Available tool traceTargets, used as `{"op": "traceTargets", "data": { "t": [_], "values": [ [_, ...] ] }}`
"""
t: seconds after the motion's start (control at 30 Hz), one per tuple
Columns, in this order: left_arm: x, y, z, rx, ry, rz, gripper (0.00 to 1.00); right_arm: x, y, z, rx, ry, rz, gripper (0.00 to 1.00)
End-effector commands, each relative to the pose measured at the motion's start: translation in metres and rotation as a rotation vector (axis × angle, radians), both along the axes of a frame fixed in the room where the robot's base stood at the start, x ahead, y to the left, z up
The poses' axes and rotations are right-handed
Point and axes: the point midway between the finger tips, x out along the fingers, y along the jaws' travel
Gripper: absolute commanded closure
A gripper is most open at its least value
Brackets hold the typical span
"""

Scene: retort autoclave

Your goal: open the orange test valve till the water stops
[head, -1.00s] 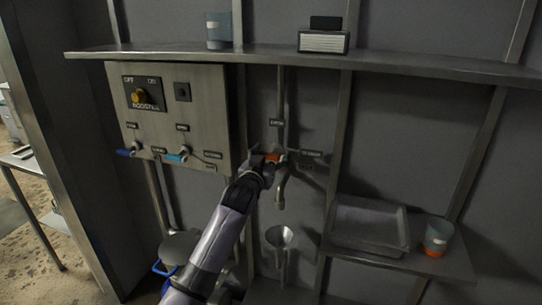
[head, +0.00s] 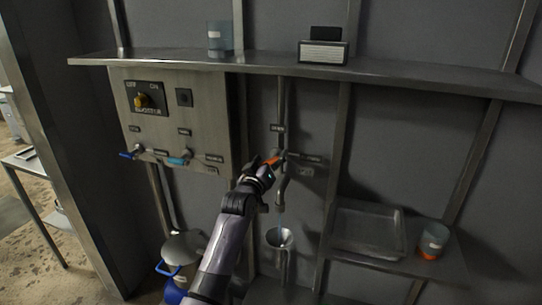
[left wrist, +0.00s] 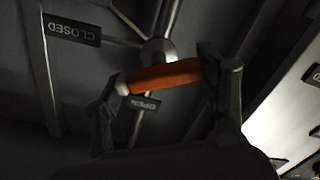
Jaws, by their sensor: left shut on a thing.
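The orange test valve handle (head: 273,161) sits on a vertical pipe on the back wall. My left gripper (head: 264,171) is at the handle, shut on it. In the left wrist view the orange handle (left wrist: 166,76) lies between the two fingers of my left gripper (left wrist: 165,90), with an OPEN label (left wrist: 146,104) beside it and a CLOSED label (left wrist: 72,29) farther off. The handle slants down to the left in the head view. A thin blue stream of water (head: 281,222) runs from the spout (head: 282,196) into the funnel (head: 280,238) below. My right gripper is not in view.
A shelf (head: 400,78) runs above. A tray (head: 367,232) and an orange-bottomed cup (head: 432,240) stand at right.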

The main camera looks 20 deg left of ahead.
Motion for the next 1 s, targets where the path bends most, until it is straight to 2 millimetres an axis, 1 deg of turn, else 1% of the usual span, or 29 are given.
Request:
{"op": "traceTargets", "data": {
  "t": [0.03, 0.4, 0.7, 1.0],
  "values": [
    [0.0, 0.0, 0.003, -0.048, 0.002, 0.001, 0.62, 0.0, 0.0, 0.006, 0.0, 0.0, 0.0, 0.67],
    [0.0, 0.002, 0.001, -0.399, 0.013, 0.001, 0.62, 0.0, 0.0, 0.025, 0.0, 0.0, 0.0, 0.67],
    [0.0, 0.003, -0.001, -0.68, 0.022, 0.001, 0.62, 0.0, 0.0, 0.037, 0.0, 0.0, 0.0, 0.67],
    [0.0, 0.004, -0.003, -0.907, 0.028, 0.001, 0.62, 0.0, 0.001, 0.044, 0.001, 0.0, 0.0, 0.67]
  ]
}}
